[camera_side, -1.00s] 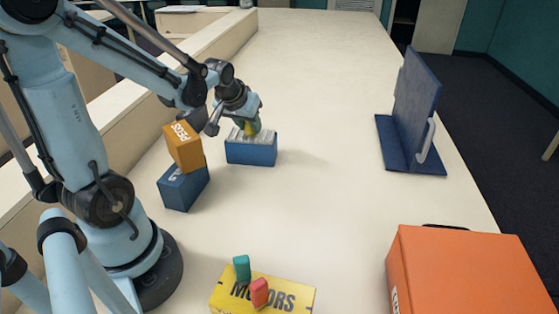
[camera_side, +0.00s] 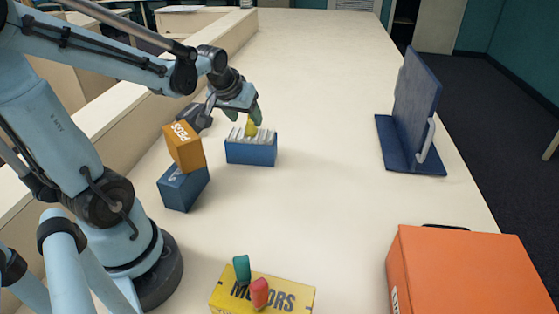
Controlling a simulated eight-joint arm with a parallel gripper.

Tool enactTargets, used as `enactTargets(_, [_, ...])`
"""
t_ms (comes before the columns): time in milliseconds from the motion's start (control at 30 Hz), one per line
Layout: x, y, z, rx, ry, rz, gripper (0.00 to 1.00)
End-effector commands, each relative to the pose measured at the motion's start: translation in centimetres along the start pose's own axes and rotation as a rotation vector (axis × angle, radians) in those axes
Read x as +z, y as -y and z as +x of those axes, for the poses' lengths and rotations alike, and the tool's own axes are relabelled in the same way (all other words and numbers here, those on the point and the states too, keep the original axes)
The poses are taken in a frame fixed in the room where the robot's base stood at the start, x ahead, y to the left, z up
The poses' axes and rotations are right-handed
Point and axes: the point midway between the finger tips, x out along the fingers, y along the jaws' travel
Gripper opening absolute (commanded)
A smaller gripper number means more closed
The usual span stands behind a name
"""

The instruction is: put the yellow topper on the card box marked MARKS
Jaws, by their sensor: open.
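The yellow topper (camera_side: 251,127) stands upright on top of a blue box (camera_side: 251,153) with white markings on its top. I cannot read those markings clearly. My gripper (camera_side: 244,117) is open just above the box, with its fingertips on either side of and above the topper's upper part. The topper's upper end shows between the fingers, and I cannot tell whether either finger touches it.
An orange PEGS box (camera_side: 184,147) rests tilted on a darker blue box (camera_side: 184,189) left of it. A yellow MOTORS box (camera_side: 285,296) in front carries a green topper (camera_side: 242,268) and a red topper (camera_side: 259,293). An orange case (camera_side: 470,275) and blue stand (camera_side: 415,110) are right.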

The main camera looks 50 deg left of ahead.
Motion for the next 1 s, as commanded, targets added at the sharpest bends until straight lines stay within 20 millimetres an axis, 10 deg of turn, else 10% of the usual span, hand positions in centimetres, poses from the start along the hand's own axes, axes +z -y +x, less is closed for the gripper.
enactTargets(800, [0.1, -0.1, -8.4, 0.003, 0.000, 0.004, 0.58])
enactTargets(1000, [3.0, -4.7, -8.3, 0.107, -0.018, 0.172, 0.58])
